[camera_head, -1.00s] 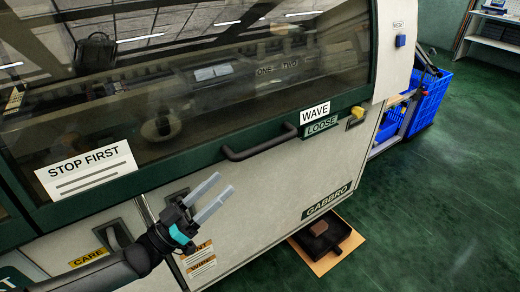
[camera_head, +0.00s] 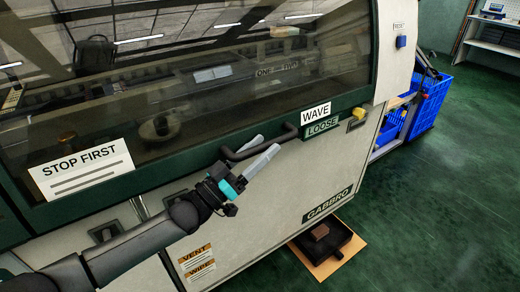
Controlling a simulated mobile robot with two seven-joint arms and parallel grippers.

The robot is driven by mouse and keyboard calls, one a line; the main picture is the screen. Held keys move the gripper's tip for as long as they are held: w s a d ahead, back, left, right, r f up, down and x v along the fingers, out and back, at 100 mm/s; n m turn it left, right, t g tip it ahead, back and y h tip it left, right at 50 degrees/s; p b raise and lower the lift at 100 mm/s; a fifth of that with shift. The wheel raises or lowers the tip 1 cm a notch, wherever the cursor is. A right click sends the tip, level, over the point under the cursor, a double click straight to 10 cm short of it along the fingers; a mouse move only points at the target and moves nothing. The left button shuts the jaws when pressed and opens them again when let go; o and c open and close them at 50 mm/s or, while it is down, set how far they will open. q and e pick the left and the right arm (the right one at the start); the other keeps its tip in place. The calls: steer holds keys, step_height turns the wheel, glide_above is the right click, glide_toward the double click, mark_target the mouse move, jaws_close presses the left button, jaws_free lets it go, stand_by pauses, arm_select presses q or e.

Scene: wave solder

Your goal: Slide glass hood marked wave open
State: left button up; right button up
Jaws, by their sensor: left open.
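The glass hood (camera_head: 130,105) is a wide dark pane in a green frame on the front of the machine. A white label reading WAVE (camera_head: 315,114) sits at its lower right edge. A dark bar handle (camera_head: 287,133) runs along the lower frame, left of the label. My left gripper (camera_head: 256,155) is open, its two pale fingers pointing up and right at the handle. The fingers overlap the handle's left and middle part in the picture; I cannot tell whether they touch it. My right gripper is not in view.
A STOP FIRST label (camera_head: 82,170) is on the hood's left side. A yellow knob (camera_head: 358,113) sits right of the LOOSE plate (camera_head: 322,126). A black tray (camera_head: 322,240) lies on the floor below. Blue crates (camera_head: 428,105) stand at right beside open green floor.

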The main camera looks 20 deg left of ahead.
arm_select(q)
steer(key=shift+c, duration=0.2)
jaws_close()
stand_by(1.1)
